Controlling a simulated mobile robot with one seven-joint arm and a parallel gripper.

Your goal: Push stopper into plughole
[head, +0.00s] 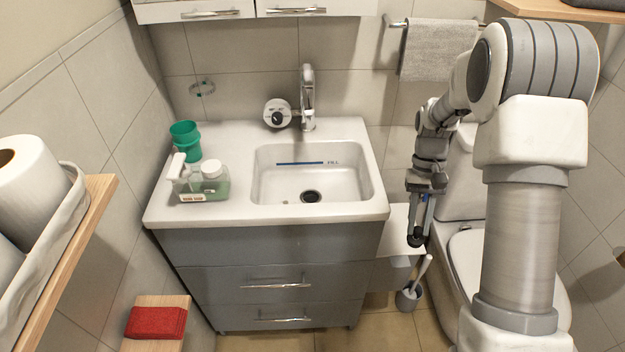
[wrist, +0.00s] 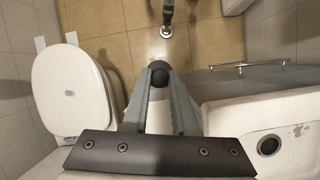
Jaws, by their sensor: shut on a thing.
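The plughole (head: 311,196) is a dark round opening in the floor of the white sink (head: 265,180). It also shows at the right of the wrist view (wrist: 269,145), with nothing in it. My gripper (head: 416,238) points down to the right of the washstand, between it and the toilet, outside the basin. Its fingers (wrist: 160,80) converge on a small dark round thing, which looks like the stopper (wrist: 160,75). The fingers partly hide it, and its full shape cannot be told.
A tap (head: 308,100) rises behind the basin. A green cup (head: 186,140) and a soap bottle (head: 212,185) stand on the left of the counter. The toilet (head: 465,250) and a brush holder (head: 408,298) are at right. The basin is open from above.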

